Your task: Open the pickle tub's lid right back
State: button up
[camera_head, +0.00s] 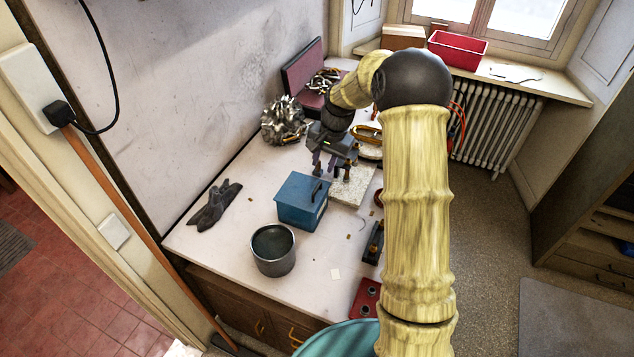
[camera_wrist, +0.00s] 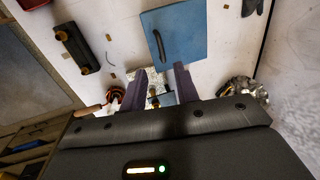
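The pickle tub (camera_head: 300,212) is a blue box on the pale worktop, with its blue lid (camera_head: 299,186) lying shut on top. A dark handle (camera_head: 317,192) stands on the lid near its right edge. In the wrist view the lid (camera_wrist: 183,35) fills the upper middle, and the handle (camera_wrist: 159,46) shows near its left edge. My gripper (camera_head: 332,172) is above the worktop, just beyond the tub and slightly to its right. In the wrist view its two fingers (camera_wrist: 162,82) are apart with nothing held between them. They do not appear to touch the lid or handle.
A grey metal pot (camera_head: 273,262) stands in front of the tub. A dark cloth or glove (camera_head: 214,206) lies to the left. A crumpled metallic heap (camera_head: 284,121) is behind. A pale stone slab (camera_head: 352,188) lies right of the tub. Small brass pieces are scattered about.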

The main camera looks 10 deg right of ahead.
aim_at(316, 189)
jog(key=f+p, duration=0.1)
jog(key=f, duration=0.2)
jog(key=a+f+p, duration=0.1)
jog(key=f, duration=0.3)
jog(key=w+f+p, duration=0.1)
jog(key=f, duration=0.2)
jog(key=shift+w+a+f, duration=0.1)
jog(key=shift+a+f, duration=0.15)
jog(key=shift+a, duration=0.1)
grip_shut()
